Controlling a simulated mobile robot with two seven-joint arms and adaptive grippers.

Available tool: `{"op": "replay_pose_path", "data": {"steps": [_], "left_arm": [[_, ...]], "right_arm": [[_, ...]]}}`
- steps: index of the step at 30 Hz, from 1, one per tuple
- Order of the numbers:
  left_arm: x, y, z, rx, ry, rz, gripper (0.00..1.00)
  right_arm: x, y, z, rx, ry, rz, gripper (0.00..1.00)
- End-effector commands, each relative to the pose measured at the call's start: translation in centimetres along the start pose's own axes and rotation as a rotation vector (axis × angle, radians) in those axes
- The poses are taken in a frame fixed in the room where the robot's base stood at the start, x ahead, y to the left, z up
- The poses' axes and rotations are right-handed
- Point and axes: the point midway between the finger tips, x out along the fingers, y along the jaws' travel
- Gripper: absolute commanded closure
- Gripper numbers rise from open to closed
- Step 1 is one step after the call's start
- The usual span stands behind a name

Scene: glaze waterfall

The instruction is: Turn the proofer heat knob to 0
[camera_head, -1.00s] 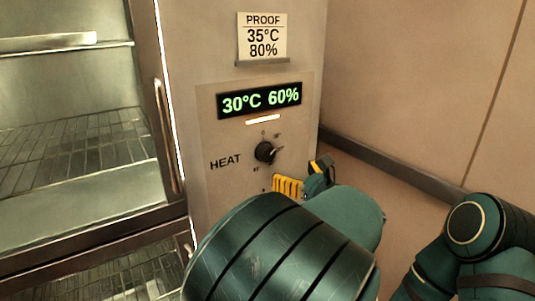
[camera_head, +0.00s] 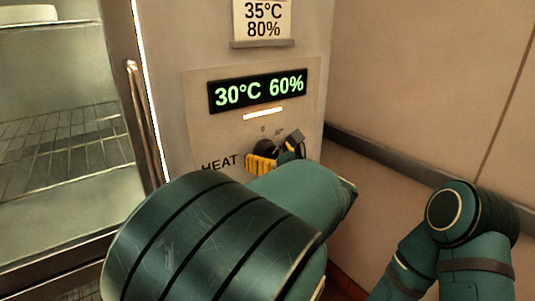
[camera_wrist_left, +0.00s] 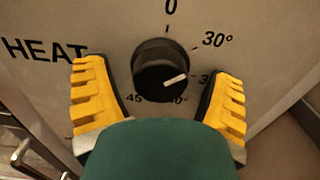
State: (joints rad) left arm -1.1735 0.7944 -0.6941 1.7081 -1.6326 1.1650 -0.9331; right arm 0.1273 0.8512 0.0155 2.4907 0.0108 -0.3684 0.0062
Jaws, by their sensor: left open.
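The black heat knob (camera_wrist_left: 161,70) is on the proofer's panel, with HEAT printed to its left and 0 above it. Its white pointer aims right and slightly up, near a mark partly hidden by a finger. In the head view the knob (camera_head: 266,147) shows only in part above my left gripper (camera_head: 276,158). My left gripper (camera_wrist_left: 158,95) is open in the left wrist view, one yellow finger on each side of the knob, with gaps between. Whether the fingertips reach the panel I cannot tell. My right arm is at the lower right of the head view; its gripper is not visible.
The display (camera_head: 258,91) above the knob reads 30°C 60%. A card (camera_head: 263,20) above it shows 35°C 80%. The proofer's racked cabinet (camera_head: 65,150) and upright door handle (camera_head: 145,120) are on the left. A wall (camera_head: 430,80) stands right.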

Motion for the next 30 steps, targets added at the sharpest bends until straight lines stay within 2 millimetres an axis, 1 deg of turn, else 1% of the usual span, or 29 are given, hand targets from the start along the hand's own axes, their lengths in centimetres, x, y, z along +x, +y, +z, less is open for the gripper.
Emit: {"op": "replay_pose_path", "data": {"steps": [2,3,5,6,8,20,26,30], "left_arm": [[0.0,0.0,0.0,0.0,0.0,0.0,0.17],[0.0,0.0,0.0,0.0,0.0,0.001,0.31],[0.0,0.0,0.0,0.0,0.0,0.001,0.52],[0.0,0.0,0.0,0.0,0.0,0.001,0.66],[0.0,0.0,0.0,0.0,0.0,0.001,0.87],[0.1,0.0,-0.1,-0.022,0.0,0.002,0.88],[0.1,0.1,-0.2,-0.109,0.0,0.004,0.88],[0.2,0.1,-0.3,-0.214,0.0,0.004,0.88]], "right_arm": [[0.0,0.0,0.0,0.0,0.0,0.0,1.0],[0.0,0.0,0.0,0.0,0.0,0.0,1.0],[0.0,0.0,0.0,0.0,0.0,0.0,1.0],[0.0,0.0,0.0,0.0,0.001,0.0,1.0],[0.0,0.0,0.0,0.0,0.001,0.0,1.0],[0.2,0.1,0.0,0.0,0.0,0.0,1.0],[0.9,0.3,0.4,-0.002,-0.007,-0.001,1.0],[1.8,0.7,0.8,-0.004,-0.014,-0.002,1.0]]}}
